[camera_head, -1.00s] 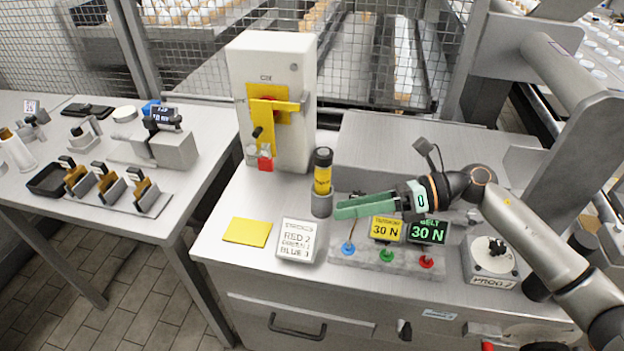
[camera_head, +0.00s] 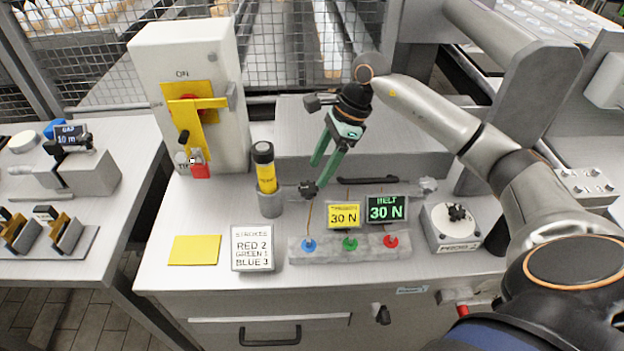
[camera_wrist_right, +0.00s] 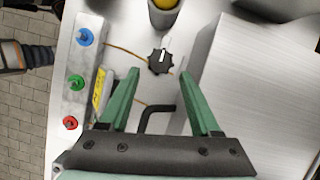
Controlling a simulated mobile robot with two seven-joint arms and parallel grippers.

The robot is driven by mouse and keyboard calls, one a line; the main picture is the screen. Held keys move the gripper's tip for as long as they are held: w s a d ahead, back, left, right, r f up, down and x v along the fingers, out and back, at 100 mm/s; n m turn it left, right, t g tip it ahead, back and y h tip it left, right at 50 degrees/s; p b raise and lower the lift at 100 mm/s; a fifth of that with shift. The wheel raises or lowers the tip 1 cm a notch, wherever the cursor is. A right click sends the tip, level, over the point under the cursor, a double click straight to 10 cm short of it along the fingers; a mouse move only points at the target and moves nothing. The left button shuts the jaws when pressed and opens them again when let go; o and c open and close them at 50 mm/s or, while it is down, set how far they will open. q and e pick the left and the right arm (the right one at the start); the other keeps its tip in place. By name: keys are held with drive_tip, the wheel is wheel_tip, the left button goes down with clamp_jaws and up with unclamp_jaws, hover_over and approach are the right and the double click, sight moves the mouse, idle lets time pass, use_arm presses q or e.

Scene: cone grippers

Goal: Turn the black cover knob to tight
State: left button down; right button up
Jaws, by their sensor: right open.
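The black cover knob (camera_head: 308,188) is a lobed knob at the left end of the cover, behind the yellow display. In the right wrist view the knob (camera_wrist_right: 160,60) lies just beyond the fingertips, roughly centred between them, with a pale pointer mark at its edge. My right gripper (camera_head: 319,174) has green fingers pointing down, spread and empty, near the knob. The fingers (camera_wrist_right: 159,74) show no contact with it. The cover has a black bar handle (camera_head: 368,180), also in the wrist view (camera_wrist_right: 155,115). A grey knob (camera_head: 427,185) sits at the right end. My left gripper is not in view.
A black-and-yellow cylinder (camera_head: 265,170) stands left of the knob. In front are the yellow display (camera_head: 344,215), the green BELT display (camera_head: 386,208) and a block with blue, green and red buttons (camera_head: 350,254). A switch box (camera_head: 190,95) stands behind left.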

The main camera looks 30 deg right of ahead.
sight(310, 187)
drive_tip(key=shift+x, duration=2.3)
clamp_jaws()
